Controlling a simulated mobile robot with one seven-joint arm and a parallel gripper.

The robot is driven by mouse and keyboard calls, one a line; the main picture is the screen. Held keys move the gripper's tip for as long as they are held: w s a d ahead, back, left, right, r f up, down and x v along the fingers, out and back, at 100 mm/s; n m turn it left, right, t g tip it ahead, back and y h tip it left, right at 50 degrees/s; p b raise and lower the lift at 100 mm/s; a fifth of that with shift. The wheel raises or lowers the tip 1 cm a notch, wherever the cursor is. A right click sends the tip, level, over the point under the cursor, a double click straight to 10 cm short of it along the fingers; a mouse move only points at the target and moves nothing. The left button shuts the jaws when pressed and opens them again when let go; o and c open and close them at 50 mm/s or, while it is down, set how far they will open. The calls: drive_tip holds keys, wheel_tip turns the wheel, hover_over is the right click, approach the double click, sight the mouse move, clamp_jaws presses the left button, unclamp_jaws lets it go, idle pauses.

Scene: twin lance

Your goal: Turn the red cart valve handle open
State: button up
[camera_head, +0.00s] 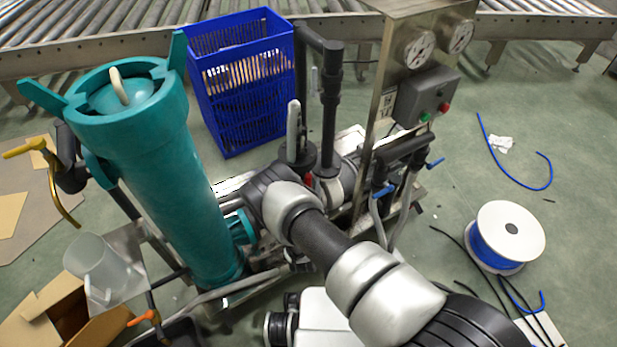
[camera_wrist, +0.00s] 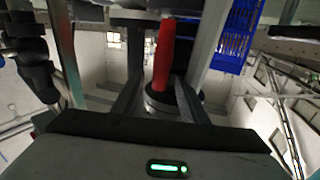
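The red valve handle (camera_wrist: 164,55) stands upright in the middle of the wrist view, above a dark round valve body (camera_wrist: 160,102). In the head view only a small red piece (camera_head: 308,180) shows beside my wrist, and the rest is hidden. My gripper (camera_wrist: 160,92) has its two dark fingers apart, one on each side of the handle's lower part. The gripper looks open around the handle, with a gap on the left; contact on the right cannot be told. In the head view my arm hides most of the gripper.
A tall teal filter housing (camera_head: 160,170) stands left of my arm. Black pipes (camera_head: 330,110) and a steel gauge panel (camera_head: 410,55) rise beyond it. A blue crate (camera_head: 240,85) stands behind. A blue-hose spool (camera_head: 507,237) lies on the floor at right.

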drive_tip(key=shift+w, duration=0.15)
clamp_jaws()
drive_tip(key=shift+a+n+t, duration=0.1)
drive_tip(key=shift+n+t, duration=0.2)
drive_tip(key=shift+n, duration=0.1)
unclamp_jaws()
drive_tip(key=shift+f, duration=0.1)
